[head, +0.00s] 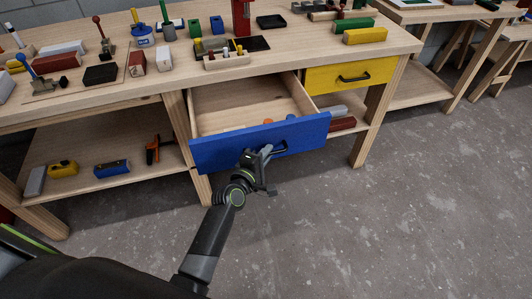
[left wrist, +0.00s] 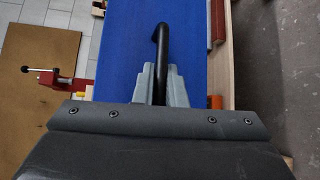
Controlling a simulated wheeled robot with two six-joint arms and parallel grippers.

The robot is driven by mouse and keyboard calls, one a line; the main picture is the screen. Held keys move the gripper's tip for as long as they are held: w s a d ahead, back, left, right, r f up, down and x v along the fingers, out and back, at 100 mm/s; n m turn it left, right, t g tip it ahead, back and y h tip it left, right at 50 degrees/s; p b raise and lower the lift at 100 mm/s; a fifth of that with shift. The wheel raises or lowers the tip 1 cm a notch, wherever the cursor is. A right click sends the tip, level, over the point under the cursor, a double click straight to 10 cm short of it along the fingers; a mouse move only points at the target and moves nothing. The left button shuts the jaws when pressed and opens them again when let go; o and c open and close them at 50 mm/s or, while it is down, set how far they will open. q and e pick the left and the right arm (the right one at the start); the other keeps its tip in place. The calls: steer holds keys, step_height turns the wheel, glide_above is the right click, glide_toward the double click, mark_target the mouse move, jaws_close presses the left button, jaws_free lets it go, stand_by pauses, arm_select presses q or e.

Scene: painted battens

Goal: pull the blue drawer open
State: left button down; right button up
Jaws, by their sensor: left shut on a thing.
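The blue drawer (head: 230,148) is pulled out from the wooden workbench, and I see into its open wooden inside. Its blue front also fills the middle of the left wrist view (left wrist: 133,40). A black bar handle (head: 282,149) is fixed to the front; in the left wrist view the handle (left wrist: 161,45) runs down between my fingers. My left gripper (head: 264,155) is shut on this handle, and its pale fingers show on both sides of the bar in the left wrist view (left wrist: 162,85). My right gripper is not in view.
A yellow drawer (head: 350,76) beside the blue one is closed. The bench top (head: 190,88) carries several blocks and tools. A lower shelf (head: 120,178) holds a few items. The grey floor (head: 400,210) in front and to the right is clear.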

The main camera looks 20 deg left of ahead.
arm_select(q)
steer(key=c, duration=1.5)
jaws_free()
steer(key=shift+s, duration=0.1)
steer(key=b+v, duration=0.1)
steer(key=v, duration=1.6)
steer(key=shift+b, duration=0.35)
steer(key=shift+s, duration=0.1)
